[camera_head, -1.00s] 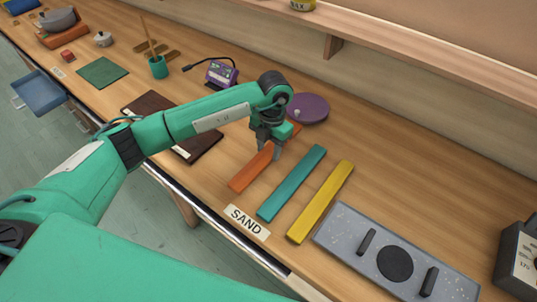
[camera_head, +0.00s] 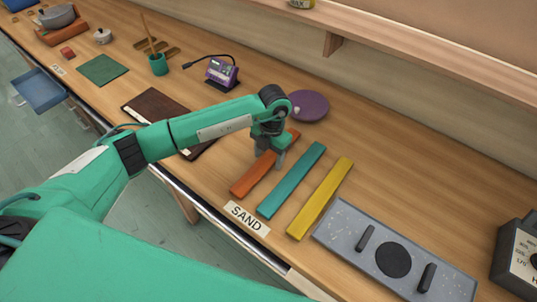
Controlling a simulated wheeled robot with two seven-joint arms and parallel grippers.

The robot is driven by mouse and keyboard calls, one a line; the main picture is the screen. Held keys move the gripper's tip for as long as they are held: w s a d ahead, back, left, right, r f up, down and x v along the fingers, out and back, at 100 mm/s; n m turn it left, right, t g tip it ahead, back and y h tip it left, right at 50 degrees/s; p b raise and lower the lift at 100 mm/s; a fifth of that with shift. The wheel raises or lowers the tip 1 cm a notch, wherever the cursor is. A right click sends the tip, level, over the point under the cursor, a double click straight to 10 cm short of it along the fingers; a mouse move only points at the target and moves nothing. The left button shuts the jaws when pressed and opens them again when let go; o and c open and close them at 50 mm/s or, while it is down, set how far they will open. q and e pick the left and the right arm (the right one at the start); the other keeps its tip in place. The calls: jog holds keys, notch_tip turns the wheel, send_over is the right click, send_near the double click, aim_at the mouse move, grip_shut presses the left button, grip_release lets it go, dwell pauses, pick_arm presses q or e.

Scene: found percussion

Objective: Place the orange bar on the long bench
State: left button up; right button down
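The orange bar (camera_head: 254,176) lies on the long bench (camera_head: 330,130), left of a teal bar (camera_head: 291,181) and a yellow bar (camera_head: 320,198). My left gripper (camera_head: 268,160) points down over the middle of the orange bar, with its fingers on either side of it. The gripper hides the middle of the bar. I cannot tell whether the fingers touch it. My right gripper is not in view.
A SAND label (camera_head: 247,217) sits at the front edge. A speckled grey panel (camera_head: 345,232) lies to the right. A purple disc (camera_head: 309,105) is behind the bars, and a dark brown board (camera_head: 150,104) is left, partly under my arm. An overhead shelf (camera_head: 410,62) runs along the back.

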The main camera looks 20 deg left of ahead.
aim_at(271, 155)
pick_arm(q)
jog(key=shift+r, duration=0.15)
jog(key=shift+w+r, duration=0.1)
jog(key=shift+r, duration=0.25)
notch_tip(271, 155, up, 11)
jog(key=w+b, duration=0.1)
jog(key=b, duration=0.1)
jog(key=shift+d+r, duration=0.15)
jog(key=shift+d, duration=0.1)
